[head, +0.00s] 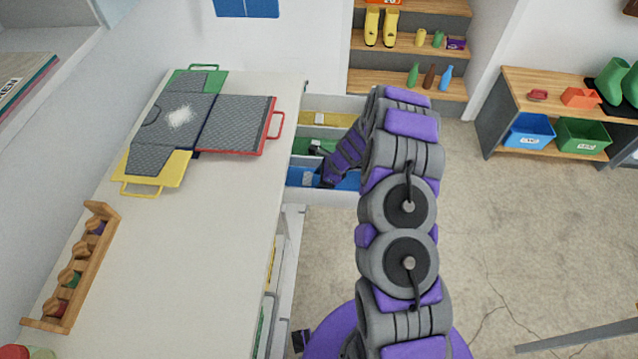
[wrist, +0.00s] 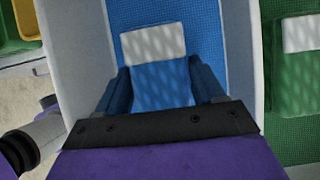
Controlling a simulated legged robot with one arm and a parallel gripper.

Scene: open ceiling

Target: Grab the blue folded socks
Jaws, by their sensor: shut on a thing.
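The blue folded socks (wrist: 162,88) lie in the blue-lined drawer compartment (wrist: 205,25) in the wrist view. They are blue with a white part at the far end. My gripper (wrist: 160,73) has a dark finger on each side of the socks and is shut on them. The near end of the socks is hidden by the gripper's dark plate. In the head view my arm reaches down into the blue compartment (head: 347,180), and the white part of the socks (head: 307,178) shows to the left of the gripper.
Green socks (wrist: 298,70) lie in the neighbouring green compartment (wrist: 290,150). A yellow compartment (head: 345,118) is farther back. The long white table (head: 225,215) stands left of the drawers, with folded mats and a wooden rack. Open floor (head: 505,235) lies to the right.

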